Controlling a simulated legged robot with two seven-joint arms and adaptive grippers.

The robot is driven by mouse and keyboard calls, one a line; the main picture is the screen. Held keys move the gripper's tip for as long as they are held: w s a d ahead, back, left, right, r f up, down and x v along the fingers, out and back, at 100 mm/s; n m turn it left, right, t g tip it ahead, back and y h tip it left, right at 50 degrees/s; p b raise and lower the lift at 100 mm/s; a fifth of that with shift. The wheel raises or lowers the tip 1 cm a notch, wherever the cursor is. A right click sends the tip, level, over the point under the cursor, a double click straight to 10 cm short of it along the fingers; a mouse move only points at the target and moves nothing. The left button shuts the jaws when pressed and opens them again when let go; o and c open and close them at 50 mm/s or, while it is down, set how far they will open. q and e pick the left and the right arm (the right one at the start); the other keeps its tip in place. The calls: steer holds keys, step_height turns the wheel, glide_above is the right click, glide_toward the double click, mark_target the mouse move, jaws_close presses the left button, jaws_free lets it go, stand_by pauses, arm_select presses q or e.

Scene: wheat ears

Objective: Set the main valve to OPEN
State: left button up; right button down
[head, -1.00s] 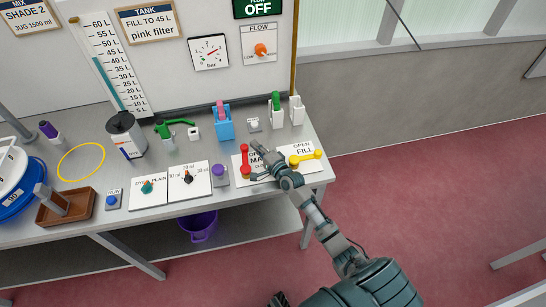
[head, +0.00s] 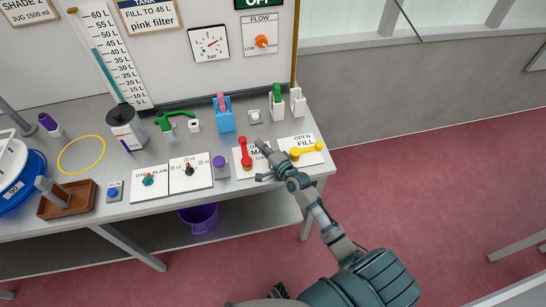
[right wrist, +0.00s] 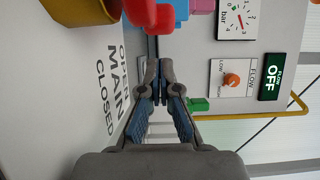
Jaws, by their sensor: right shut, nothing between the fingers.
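The main valve's red handle (head: 245,154) lies on a white plate marked OPEN, MAIN and CLOSED. Its two round ends line up roughly front to back, the far end toward the OPEN word. A red rounded part shows at the top of the right wrist view (right wrist: 148,14). My right gripper (head: 260,146) is just right of the handle, low over the plate. Its fingers are together and empty, apart from the handle as far as I can tell; they also show in the right wrist view (right wrist: 158,85). The gripper hides part of the MAIN label.
The yellow FILL handle (head: 306,150) is close on the right. A purple-topped grey item (head: 221,167) stands on the left. A blue holder (head: 224,120) and white holders (head: 297,103) stand behind.

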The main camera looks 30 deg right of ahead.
steer(key=s, duration=0.7)
steer(key=shift+s+a+r, duration=0.1)
steer(key=shift+s+r, duration=0.05)
steer(key=shift+s, duration=0.25)
steer(key=shift+d, duration=0.25)
steer(key=shift+d, duration=0.15)
steer(key=shift+a, duration=0.2)
